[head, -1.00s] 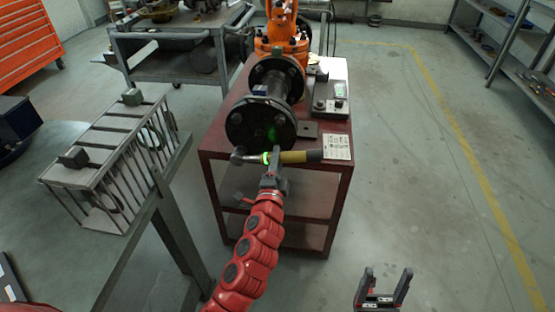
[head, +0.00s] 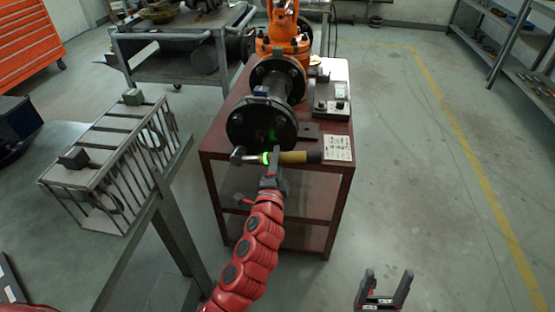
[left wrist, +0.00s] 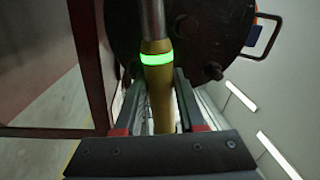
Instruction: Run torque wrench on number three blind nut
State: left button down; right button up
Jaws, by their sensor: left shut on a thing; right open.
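The torque wrench (head: 292,157) has a yellow-brown handle with a dark end, a lit green ring and a metal head at its left end. My left gripper (head: 271,162) is shut on its handle near the ring. The wrench lies across the front of the black blind flange (head: 262,125), low on its face. In the left wrist view the yellow handle (left wrist: 158,90) stands between the fingers, with the flange (left wrist: 205,30) close behind. I cannot tell whether the wrench head is on a nut, nor which nut is number three. My right gripper (head: 383,290) is open and empty at the bottom.
A slatted metal crate (head: 110,155) stands left. The floor to the right is clear.

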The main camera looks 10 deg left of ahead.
pick_arm(q)
jog(key=shift+d, duration=0.15)
jog(key=shift+d+f+b, duration=0.15)
jog(key=shift+b, duration=0.25)
dwell(0.4)
dwell(0.7)
jog(key=shift+s, duration=0.15)
jog(key=shift+s+a, duration=0.2)
jog(key=shift+s, duration=1.8)
